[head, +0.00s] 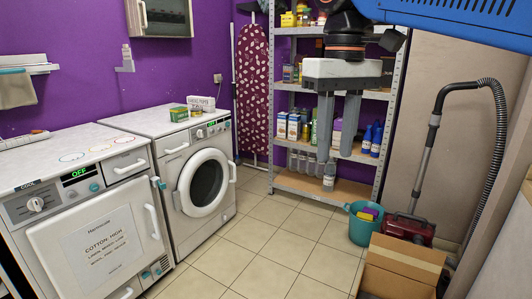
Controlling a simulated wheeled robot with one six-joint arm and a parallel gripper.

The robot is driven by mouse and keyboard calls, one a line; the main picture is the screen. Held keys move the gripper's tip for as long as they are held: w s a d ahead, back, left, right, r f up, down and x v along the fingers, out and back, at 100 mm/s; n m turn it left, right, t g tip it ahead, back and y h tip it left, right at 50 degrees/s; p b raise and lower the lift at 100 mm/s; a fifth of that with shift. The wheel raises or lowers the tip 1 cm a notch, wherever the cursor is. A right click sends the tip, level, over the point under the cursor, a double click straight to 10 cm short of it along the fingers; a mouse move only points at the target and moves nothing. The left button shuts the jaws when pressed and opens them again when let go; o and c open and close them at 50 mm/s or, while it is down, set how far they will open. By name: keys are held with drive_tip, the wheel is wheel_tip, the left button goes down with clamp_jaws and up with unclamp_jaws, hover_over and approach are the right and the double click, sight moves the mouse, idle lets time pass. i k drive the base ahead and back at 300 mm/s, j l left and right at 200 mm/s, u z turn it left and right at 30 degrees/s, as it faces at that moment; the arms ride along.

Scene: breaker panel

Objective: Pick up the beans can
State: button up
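I cannot make out a can that reads clearly as the beans can in this view. My gripper (335,156) hangs at the upper right of the picture with its two grey fingers pointing down. The fingers are apart, with nothing seen held between them. The metal shelf unit (272,92) stands behind the gripper and holds several bottles, cartons and jars. The gripper hides part of its middle shelves. A small pale container (329,177) shows just below the fingertips, at the bottom shelf; its label is too small to read.
A teal bucket (361,230), a vacuum cleaner (410,228) and an open cardboard box (405,262) stand at right. The middle floor is clear.

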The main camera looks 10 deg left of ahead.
sight(195, 112)
drive_tip(key=i+j+u, duration=0.25)
drive_tip(key=j, duration=0.15)
drive_tip(key=i+j+u, duration=0.1)
drive_tip(key=j+u, duration=0.15)
drive_tip(key=i+j+u, duration=0.2)
drive_tip(key=i+u, duration=0.15)
drive_tip(key=i, duration=0.2)
drive_tip(key=i+j+u, duration=0.1)
drive_tip(key=i+u, duration=0.3)
drive_tip(key=i, duration=0.2)
drive_tip(key=i+l+u, duration=0.15)
drive_tip(key=i+u, duration=0.2)
drive_tip(key=i, duration=0.2)
drive_tip(key=i+l+u, duration=0.25)
drive_tip(key=i+u, duration=0.15)
drive_tip(key=i, duration=0.15)
drive_tip(key=i+l, duration=0.1)
drive_tip(key=l, duration=0.65)
drive_tip(key=i+l, duration=0.1)
drive_tip(key=l, duration=1.45)
drive_tip(key=l+z, duration=0.1)
drive_tip(key=l, duration=0.3)
drive_tip(key=i+l+z, duration=0.1)
drive_tip(key=l, duration=0.3)
drive_tip(key=i+l, duration=0.15)
drive_tip(key=l, duration=0.25)
drive_tip(key=z, duration=0.05)
